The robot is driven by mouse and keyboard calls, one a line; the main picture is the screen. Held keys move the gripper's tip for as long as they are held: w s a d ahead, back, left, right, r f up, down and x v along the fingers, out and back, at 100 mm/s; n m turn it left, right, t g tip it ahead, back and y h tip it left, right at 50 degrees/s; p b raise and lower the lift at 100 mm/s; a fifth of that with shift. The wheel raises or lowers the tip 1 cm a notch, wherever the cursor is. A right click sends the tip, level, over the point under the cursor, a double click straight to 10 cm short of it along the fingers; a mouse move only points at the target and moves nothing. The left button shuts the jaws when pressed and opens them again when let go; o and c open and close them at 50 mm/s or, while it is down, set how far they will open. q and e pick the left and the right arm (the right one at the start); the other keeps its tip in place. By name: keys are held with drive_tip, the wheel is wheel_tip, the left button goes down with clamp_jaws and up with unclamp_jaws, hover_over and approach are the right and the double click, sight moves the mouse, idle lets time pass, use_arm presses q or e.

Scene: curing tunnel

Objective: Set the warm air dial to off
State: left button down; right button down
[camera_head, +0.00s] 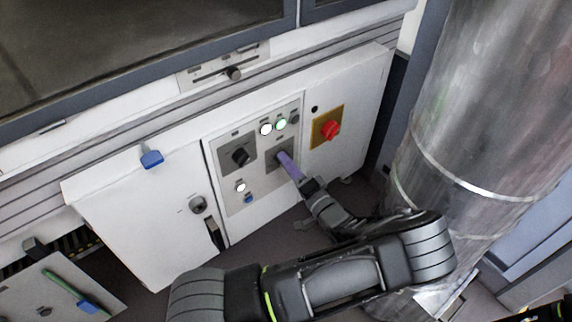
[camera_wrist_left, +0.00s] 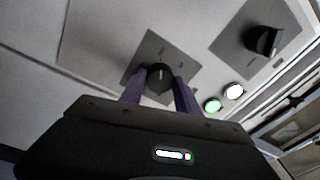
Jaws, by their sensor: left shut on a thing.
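The control panel (camera_head: 231,203) on the white cabinet carries two black dials on dark grey plates. My left gripper (camera_head: 285,160) reaches the right-hand plate (camera_head: 271,158) with its purple fingers, which hide the dial there in the head view. In the left wrist view those fingers are shut on this black dial (camera_wrist_left: 160,76), one on each side. Its pale mark points up in that picture. The other black dial (camera_head: 240,156) is free and also shows in the wrist view (camera_wrist_left: 263,40). The labels are too small to read. My right gripper is not in view.
A white lamp (camera_head: 266,129) and a green lamp (camera_head: 281,123) sit above the held dial. A red switch (camera_head: 330,129) on a yellow plate is to the right. A slider (camera_head: 233,73) is above, and a large metal duct (camera_head: 480,110) stands close to my left arm.

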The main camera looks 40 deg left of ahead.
use_arm(q)
drive_tip(key=shift+a+r, duration=0.1)
drive_tip(key=shift+r, duration=0.2)
drive_tip(key=c, duration=0.9)
unclamp_jaws()
drive_tip(key=shift+f, duration=0.1)
drive_tip(key=v, duration=0.8)
